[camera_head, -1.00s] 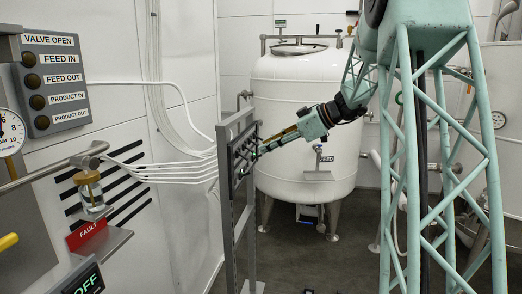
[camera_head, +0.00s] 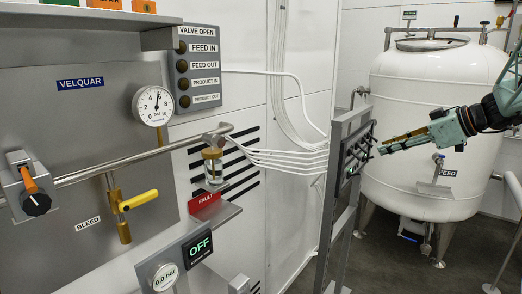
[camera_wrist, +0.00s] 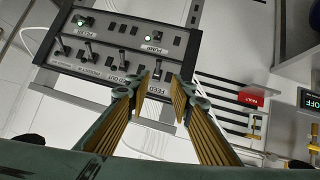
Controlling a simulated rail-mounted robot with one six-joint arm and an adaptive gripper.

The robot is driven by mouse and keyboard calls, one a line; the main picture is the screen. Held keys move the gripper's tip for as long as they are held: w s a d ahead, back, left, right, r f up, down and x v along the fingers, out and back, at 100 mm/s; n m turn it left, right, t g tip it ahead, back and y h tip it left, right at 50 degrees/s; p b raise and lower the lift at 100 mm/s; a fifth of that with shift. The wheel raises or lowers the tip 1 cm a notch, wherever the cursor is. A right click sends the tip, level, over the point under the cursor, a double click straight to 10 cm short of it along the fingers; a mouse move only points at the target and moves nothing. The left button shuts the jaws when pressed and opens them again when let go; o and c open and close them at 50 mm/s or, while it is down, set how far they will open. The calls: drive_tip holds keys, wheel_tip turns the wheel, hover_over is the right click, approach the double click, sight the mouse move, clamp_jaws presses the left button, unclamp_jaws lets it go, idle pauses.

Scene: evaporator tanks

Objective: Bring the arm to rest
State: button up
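My arm (camera_head: 502,100) reaches in from the right edge of the head view. My gripper (camera_head: 384,149) points left toward a grey switch panel on a metal stand (camera_head: 350,160). In the wrist view my gripper (camera_wrist: 159,88) has its two fingers spread apart with nothing between them. Beyond the fingertips, the switch panel (camera_wrist: 118,52) shows several toggle levers and two lit green lamps. Whether the fingertips touch the panel I cannot tell, but a gap seems to show in the head view.
A white FEED tank (camera_head: 430,110) stands behind my gripper. On the left wall are a pressure gauge (camera_head: 154,105), a yellow bleed handle (camera_head: 138,200), a valve-lamp box (camera_head: 198,68) and a sign reading OFF (camera_head: 198,246). Floor between stand and tank is clear.

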drive_tip(key=s+a+r+m+g+h, duration=0.1)
drive_tip(key=s+a+r+m+g, duration=0.15)
drive_tip(key=s+a, duration=1)
drive_tip(key=s+a+r+m+g+h, duration=0.1)
drive_tip(key=s+a+g, duration=0.2)
drive_tip(key=s+a, duration=0.95)
drive_tip(key=s+a+f+m+h, duration=0.1)
drive_tip(key=s+a+m, duration=0.1)
drive_tip(key=s, duration=0.8)
drive_tip(key=s+a+f+m+h, duration=0.2)
drive_tip(key=s, duration=0.7)
drive_tip(key=s+a+f+m+h, duration=0.1)
drive_tip(key=s+a+f+m, duration=0.1)
drive_tip(key=s, duration=0.8)
drive_tip(key=shift+s+f+h+p, duration=0.25)
drive_tip(key=shift+s+h+p, duration=0.1)
drive_tip(key=shift+h, duration=0.05)
